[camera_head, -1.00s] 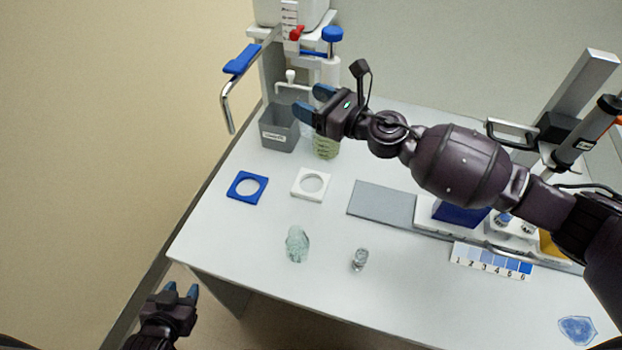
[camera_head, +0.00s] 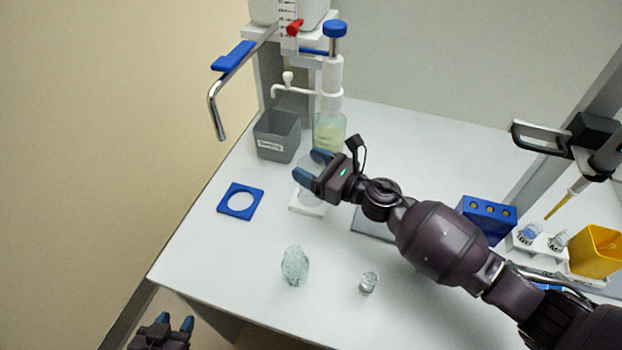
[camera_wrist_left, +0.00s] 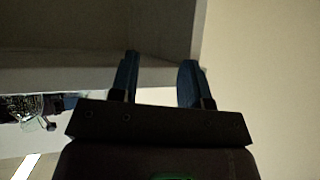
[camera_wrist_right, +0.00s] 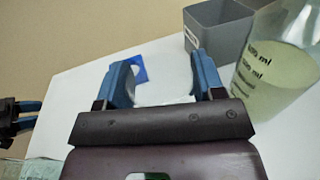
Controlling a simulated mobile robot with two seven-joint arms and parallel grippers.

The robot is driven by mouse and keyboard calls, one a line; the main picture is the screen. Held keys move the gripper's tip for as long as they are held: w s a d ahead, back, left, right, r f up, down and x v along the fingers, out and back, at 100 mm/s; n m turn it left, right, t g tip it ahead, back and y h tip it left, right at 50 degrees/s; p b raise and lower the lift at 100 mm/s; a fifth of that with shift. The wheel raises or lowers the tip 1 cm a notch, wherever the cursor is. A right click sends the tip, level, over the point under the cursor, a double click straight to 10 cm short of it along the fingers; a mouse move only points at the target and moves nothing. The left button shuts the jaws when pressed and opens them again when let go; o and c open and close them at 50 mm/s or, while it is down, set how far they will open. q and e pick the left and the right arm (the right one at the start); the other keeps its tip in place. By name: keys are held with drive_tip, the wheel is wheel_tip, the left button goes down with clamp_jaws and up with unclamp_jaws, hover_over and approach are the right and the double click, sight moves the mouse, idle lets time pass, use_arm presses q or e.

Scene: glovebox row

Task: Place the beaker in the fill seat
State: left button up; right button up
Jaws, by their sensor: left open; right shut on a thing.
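My right gripper (camera_head: 312,168) is shut on the clear beaker (camera_head: 304,165), which is faint and partly hidden by the fingers. It is over or at the white square seat (camera_head: 302,207), whose ring is mostly covered; I cannot tell whether the beaker touches it. In the right wrist view, the gripper (camera_wrist_right: 160,82) has pale, clear glass between its fingers. A blue square seat (camera_head: 222,206) with a round hole lies empty to the left. Which seat is the fill seat is not marked. My left gripper (camera_head: 174,325) is open and empty, off the table's front left edge.
A grey bin (camera_head: 277,142) and a dispenser bottle (camera_head: 329,133) with pale yellow liquid stand behind the gripper. A clear glass vessel (camera_head: 295,266) and a small glass piece (camera_head: 369,283) stand in front. A blue block (camera_head: 487,212) and yellow box (camera_head: 597,250) are right.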

wheel_tip(320, 180, down, 4)
drive_tip(key=shift+f+b, duration=0.25)
drive_tip(key=shift+b, duration=0.6)
drive_tip(key=shift+r, duration=0.15)
drive_tip(key=shift+f, duration=0.25)
drive_tip(key=o, duration=0.9)
drive_tip(key=shift+r, duration=0.1)
